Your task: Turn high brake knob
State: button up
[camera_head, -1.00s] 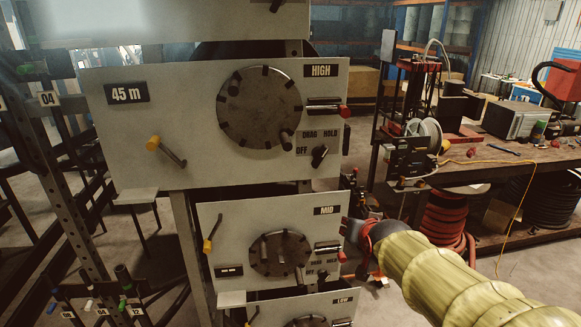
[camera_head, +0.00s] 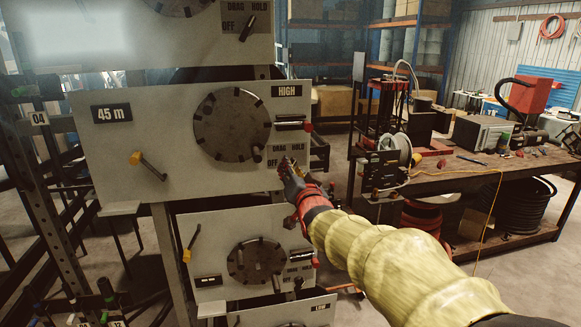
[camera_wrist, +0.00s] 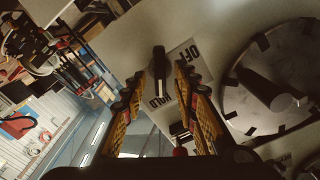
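The high brake knob (camera_wrist: 159,62) is a black lever-like knob on the light grey HIGH panel (camera_head: 150,165). In the wrist view it lies between the fingertips of my gripper (camera_wrist: 158,78), beside the OFF and HOLD lettering. The two yellow-and-black fingers are open, one on each side of the knob, with a gap showing; I see no clear contact. In the head view my gripper (camera_head: 288,168) is at the panel's lower right corner and covers most of the knob and part of its label.
A large dark dial (camera_head: 232,125) with a stub handle is left of the knob. A red-tipped lever (camera_head: 293,125) sits above it. The MID panel (camera_head: 205,230) is below, another panel (camera_head: 150,45) above. A workbench (camera_head: 450,170) stands at right.

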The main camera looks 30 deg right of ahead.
jog(key=shift+x, duration=1.05)
jog(key=shift+c, duration=1)
grip_shut()
